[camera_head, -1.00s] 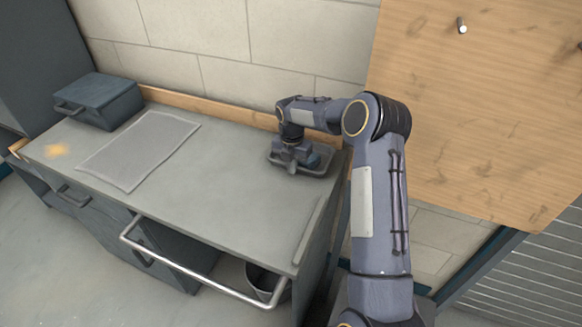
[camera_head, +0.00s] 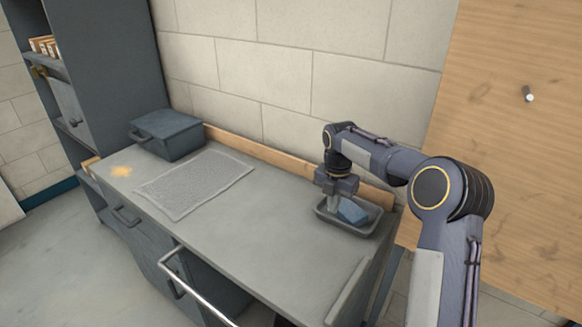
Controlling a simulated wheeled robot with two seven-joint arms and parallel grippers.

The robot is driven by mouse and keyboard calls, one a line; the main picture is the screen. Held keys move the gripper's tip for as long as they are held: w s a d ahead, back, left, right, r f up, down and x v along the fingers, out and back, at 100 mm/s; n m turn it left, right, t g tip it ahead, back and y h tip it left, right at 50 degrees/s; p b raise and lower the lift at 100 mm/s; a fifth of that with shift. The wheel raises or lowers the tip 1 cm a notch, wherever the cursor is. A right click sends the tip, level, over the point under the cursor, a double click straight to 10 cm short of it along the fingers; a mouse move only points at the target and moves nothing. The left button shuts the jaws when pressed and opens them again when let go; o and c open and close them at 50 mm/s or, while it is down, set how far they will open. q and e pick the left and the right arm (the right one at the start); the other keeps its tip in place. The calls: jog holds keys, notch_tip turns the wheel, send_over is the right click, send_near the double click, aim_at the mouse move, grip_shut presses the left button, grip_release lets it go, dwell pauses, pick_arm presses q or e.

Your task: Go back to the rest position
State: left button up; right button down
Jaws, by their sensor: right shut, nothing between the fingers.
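My right gripper (camera_head: 334,203) points down over the left part of a small grey tray (camera_head: 350,227) at the right end of the workbench. It is shut with nothing between its fingers. A blue block-like thing (camera_head: 353,211) lies in the tray, just right of the fingers. I cannot tell whether the fingertips touch the tray. My right arm reaches in from the lower right. My left gripper is out of view.
The grey workbench (camera_head: 262,235) holds a ribbed mat (camera_head: 195,184) and a dark toolbox (camera_head: 167,134). A wooden board (camera_head: 520,160) with a peg (camera_head: 528,95) stands at right. A shelf cabinet (camera_head: 105,75) is at left. The bench middle is clear.

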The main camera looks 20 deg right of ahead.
jog(key=s+a+r+m+t+y, duration=0.1)
jog(key=s+a+r+m, duration=0.1)
jog(key=s+r+m, duration=0.45)
jog(key=s+a+r+m+t+y, duration=0.15)
jog(key=s+r+m, duration=0.25)
jog(key=s+m, duration=0.55)
jog(key=s+a+f+m+t, duration=0.1)
jog(key=s+a+f+m, duration=0.1)
jog(key=s+m, duration=0.3)
jog(key=s+a+f+m+t+y, duration=0.1)
jog(key=s+m, duration=0.5)
jog(key=s, duration=0.7)
jog(key=a+f+t, duration=0.1)
jog(key=a+f, duration=0.1)
jog(key=a, duration=0.1)
jog(key=shift+s+a+f, duration=0.15)
jog(key=shift+s+a, duration=0.1)
jog(key=shift+a, duration=0.1)
